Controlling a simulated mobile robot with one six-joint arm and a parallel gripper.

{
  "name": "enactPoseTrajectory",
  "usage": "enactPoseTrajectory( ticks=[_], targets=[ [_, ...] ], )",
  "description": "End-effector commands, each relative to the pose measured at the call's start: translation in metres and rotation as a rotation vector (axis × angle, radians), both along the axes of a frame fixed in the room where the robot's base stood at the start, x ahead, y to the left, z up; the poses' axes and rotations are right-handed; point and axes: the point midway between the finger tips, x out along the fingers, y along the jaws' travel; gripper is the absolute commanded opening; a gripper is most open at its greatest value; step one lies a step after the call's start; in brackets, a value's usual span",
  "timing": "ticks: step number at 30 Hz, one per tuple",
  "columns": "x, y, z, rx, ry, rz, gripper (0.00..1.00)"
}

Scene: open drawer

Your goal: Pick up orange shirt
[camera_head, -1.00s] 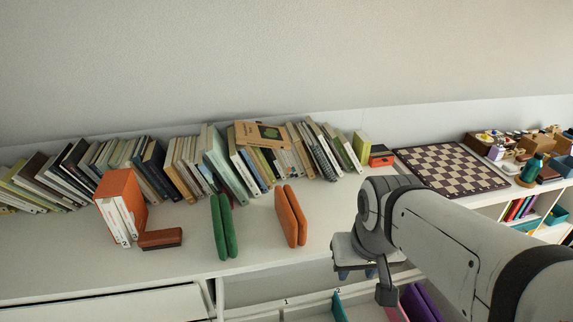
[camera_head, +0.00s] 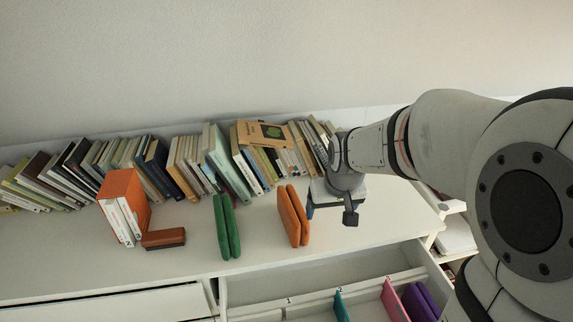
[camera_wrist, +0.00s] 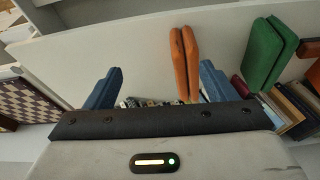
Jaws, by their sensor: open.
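The orange shirt (camera_head: 293,216) is a folded upright slab standing on the white shelf top, right of a folded green shirt (camera_head: 227,227). My gripper (camera_head: 326,204) is just right of the orange shirt in the head view, apart from it. In the wrist view, the orange shirt (camera_wrist: 185,62) shows beyond and between the two blue fingers, nearer the right one. My gripper (camera_wrist: 160,88) is open, with nothing held between the fingers.
A row of leaning books (camera_head: 180,165) stands behind along the wall. An orange book box (camera_head: 124,205) and a brown block (camera_head: 163,238) are at left. Below the front edge is an open drawer (camera_head: 365,262) with dividers and coloured folded items.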

Motion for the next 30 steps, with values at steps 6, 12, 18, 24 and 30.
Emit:
enactPoseTrajectory(
  ticks=[6,12,18,24,30],
  targets=[
    [0.086,0.045,-0.040,0.008,-0.042,0.075,0.78],
    [0.127,0.072,-0.073,0.012,-0.074,0.117,0.78],
    [0.141,0.081,-0.090,0.013,-0.082,0.128,0.78],
    [0.148,0.083,-0.109,0.013,-0.082,0.128,0.78],
    [0.154,0.080,-0.133,0.013,-0.080,0.128,0.78]
  ],
)
